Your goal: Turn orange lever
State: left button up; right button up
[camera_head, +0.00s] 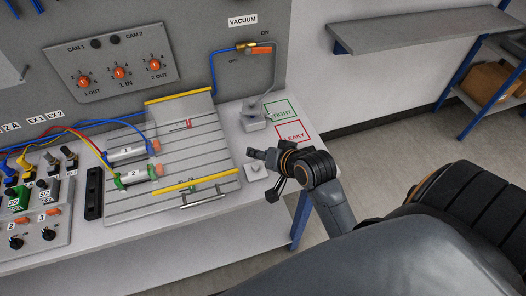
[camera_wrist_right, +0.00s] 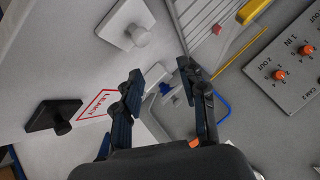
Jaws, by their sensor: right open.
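The orange lever (camera_head: 261,50) sits on a brass valve under the VACUUM label on the grey wall panel, in the head view. It points right, toward the ON mark. My right gripper (camera_head: 264,175) is open and empty above the right end of the bench, below and apart from the lever. In the right wrist view its two fingers (camera_wrist_right: 162,80) are spread with nothing between them. A small orange patch (camera_wrist_right: 194,143) shows there behind the gripper body; I cannot tell for sure that it is the lever. My left gripper is not in view.
A blue hose (camera_head: 212,68) runs from the valve. Below are a grey suction block (camera_head: 254,122) and the TIGHT (camera_head: 281,110) and LEAKY (camera_head: 293,132) cards. A slotted plate (camera_head: 185,130) with cylinders lies left. A panel with orange knobs (camera_head: 120,73) is on the wall.

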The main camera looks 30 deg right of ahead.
jog(key=shift+s+a+f+n+g, duration=0.2)
jog(key=shift+s+a+f+n, duration=0.1)
jog(key=shift+s, duration=0.15)
jog(key=shift+s+a+f+n+g, duration=0.2)
jog(key=shift+s+f+n, duration=0.1)
jog(key=shift+s, duration=0.15)
jog(key=shift+d, duration=0.1)
grip_shut()
jog(key=w+d+r+n+t+h+b, duration=0.1)
jog(key=w+d+r+t+h+b, duration=0.15)
jog(key=w+d+r, duration=0.75)
notch_tip(320, 180, up, 11)
jog(key=t+h+p, duration=0.1)
jog(key=t+p, duration=0.1)
jog(key=t, duration=0.1)
send_over(258, 50)
jog(key=s+d, duration=0.3)
jog(key=shift+w+a+f, duration=0.1)
jog(key=shift+a+f, duration=0.05)
jog(key=shift+f, duration=0.95)
jog(key=shift+w+a+f, duration=0.1)
jog(key=shift+f, duration=0.95)
